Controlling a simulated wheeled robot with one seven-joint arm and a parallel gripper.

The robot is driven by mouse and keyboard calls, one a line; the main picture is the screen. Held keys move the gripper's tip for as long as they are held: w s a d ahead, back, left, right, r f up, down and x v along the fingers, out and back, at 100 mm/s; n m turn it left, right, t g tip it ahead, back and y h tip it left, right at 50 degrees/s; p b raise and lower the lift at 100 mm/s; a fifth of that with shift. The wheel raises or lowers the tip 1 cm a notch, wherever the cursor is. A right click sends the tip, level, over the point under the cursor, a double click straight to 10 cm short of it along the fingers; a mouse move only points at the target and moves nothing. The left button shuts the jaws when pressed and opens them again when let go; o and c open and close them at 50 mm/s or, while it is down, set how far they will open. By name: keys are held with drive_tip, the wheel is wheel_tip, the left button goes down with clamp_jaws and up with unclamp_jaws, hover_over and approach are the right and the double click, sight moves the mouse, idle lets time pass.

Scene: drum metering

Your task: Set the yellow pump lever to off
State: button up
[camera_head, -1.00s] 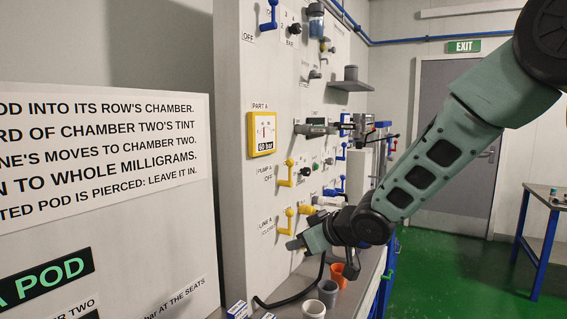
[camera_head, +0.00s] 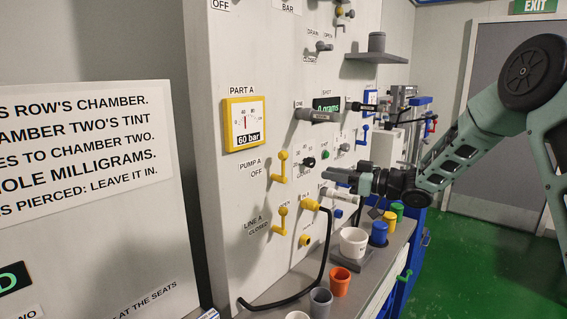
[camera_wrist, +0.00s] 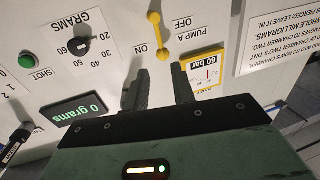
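The yellow pump A lever (camera_head: 280,166) sits on the white panel below the yellow-framed gauge, with an OFF label to its left. In the wrist view the lever (camera_wrist: 155,36) shows upside down between the ON and OFF labels, beyond my fingers. Which label it is set to, I cannot tell. My gripper (camera_head: 328,176) is to the right of the lever in the head view, apart from it. In the wrist view my gripper (camera_wrist: 160,82) has its two fingers spread with nothing between them.
The part A gauge (camera_head: 244,124) reads 60 bar. The yellow line A lever (camera_head: 280,222) and a yellow hose fitting (camera_head: 311,204) are below. A dark knob (camera_wrist: 80,46) and green button (camera_wrist: 26,61) are nearby. Cups, including an orange cup (camera_head: 340,281), stand on the shelf below.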

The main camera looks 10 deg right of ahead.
sight(283, 176)
drive_tip(key=p+x, duration=0.5)
drive_tip(key=x, duration=1)
drive_tip(key=shift+w+a+p, duration=0.15)
drive_tip(key=shift+a+p, duration=0.05)
drive_tip(key=shift+p, duration=0.1)
clamp_jaws()
